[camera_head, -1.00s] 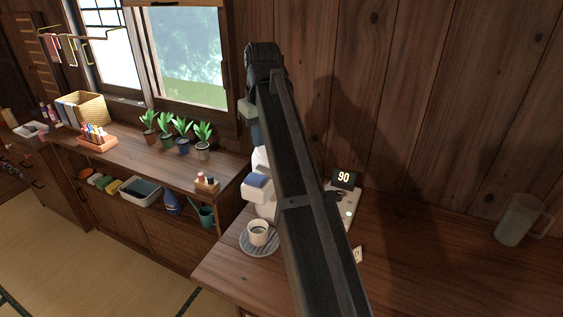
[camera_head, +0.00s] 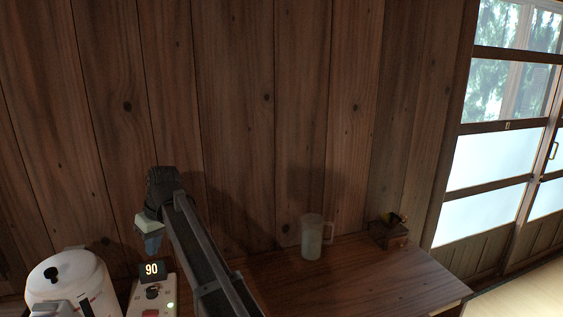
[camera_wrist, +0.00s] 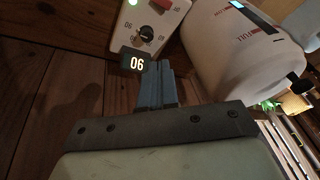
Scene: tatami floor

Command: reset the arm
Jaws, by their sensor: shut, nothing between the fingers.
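My arm rises from the bottom of the head view, and its wrist end stands up in front of the plank wall. My gripper (camera_head: 151,245) hangs from it, blue-fingered, above and behind the white control box (camera_head: 152,295) with the "90" display. In the wrist view my gripper (camera_wrist: 157,70) has its blue fingers together with nothing held between them.
A white kettle-like pot (camera_head: 75,285) with a black knob stands left of the control box. A clear pitcher (camera_head: 313,238) and a small wooden grinder-like box (camera_head: 389,232) stand along the wall on the wooden counter (camera_head: 360,280). The counter's front right is clear. Sliding doors (camera_head: 495,150) are at right.

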